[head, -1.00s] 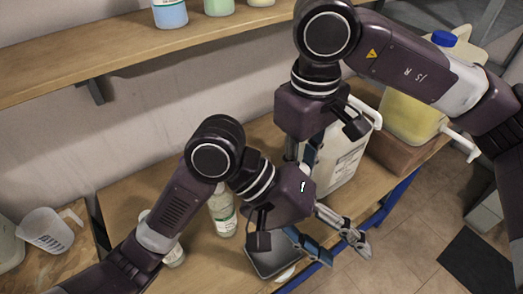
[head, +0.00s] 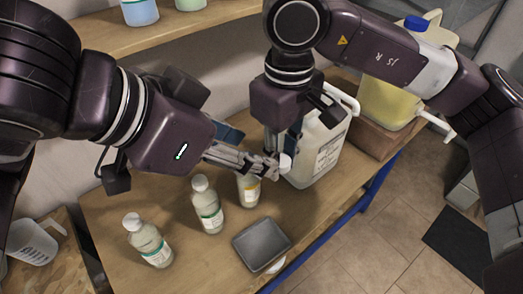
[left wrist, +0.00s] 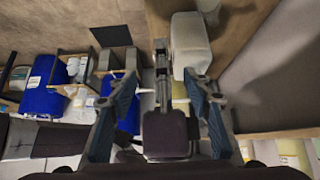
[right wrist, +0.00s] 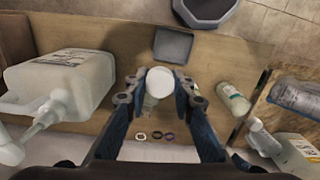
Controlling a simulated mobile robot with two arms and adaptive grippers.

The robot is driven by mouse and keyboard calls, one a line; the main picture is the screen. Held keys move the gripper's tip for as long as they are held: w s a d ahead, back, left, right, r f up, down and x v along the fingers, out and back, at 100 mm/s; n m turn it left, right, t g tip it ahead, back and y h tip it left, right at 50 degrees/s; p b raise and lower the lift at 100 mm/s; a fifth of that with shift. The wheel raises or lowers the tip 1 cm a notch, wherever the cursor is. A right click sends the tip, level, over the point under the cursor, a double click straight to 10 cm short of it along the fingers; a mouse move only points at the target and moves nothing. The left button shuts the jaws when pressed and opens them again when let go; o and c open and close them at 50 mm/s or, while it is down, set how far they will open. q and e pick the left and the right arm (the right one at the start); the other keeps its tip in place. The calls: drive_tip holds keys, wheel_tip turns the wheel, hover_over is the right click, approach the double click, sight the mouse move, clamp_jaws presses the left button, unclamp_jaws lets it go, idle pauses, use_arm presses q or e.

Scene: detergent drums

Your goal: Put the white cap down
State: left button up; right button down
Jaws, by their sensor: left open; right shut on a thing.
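The white cap (right wrist: 162,80) is between the fingertips of my right gripper (right wrist: 160,92), which is shut on it. In the head view the cap (head: 285,162) shows as a small white spot below my right gripper, above the table and left of the big white jug. My left gripper (head: 268,166) is open, reaches in from the left and overlaps the cap's area in the picture; I cannot tell whether they touch. Its spread fingers show in the left wrist view (left wrist: 162,88), with part of my right arm between them. A bottle with a yellow label (head: 249,190) stands below, its top hidden.
The wooden table (head: 190,255) bears two clear bottles (head: 207,205) (head: 149,240), a grey tray (head: 262,245) near the front edge, and the white jug (head: 318,150). A yellow jug (head: 388,103) stands on a block at right. Several small rings (right wrist: 156,135) lie on the table.

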sight(284, 163)
use_arm(q)
drive_tip(key=x, duration=1.1)
drive_tip(key=shift+w+d, duration=0.1)
drive_tip(key=shift+c, duration=0.5)
drive_tip(key=c, duration=1.1)
use_arm(e)
drive_tip(key=c, duration=1.6)
unclamp_jaws()
drive_tip(key=shift+a, duration=0.1)
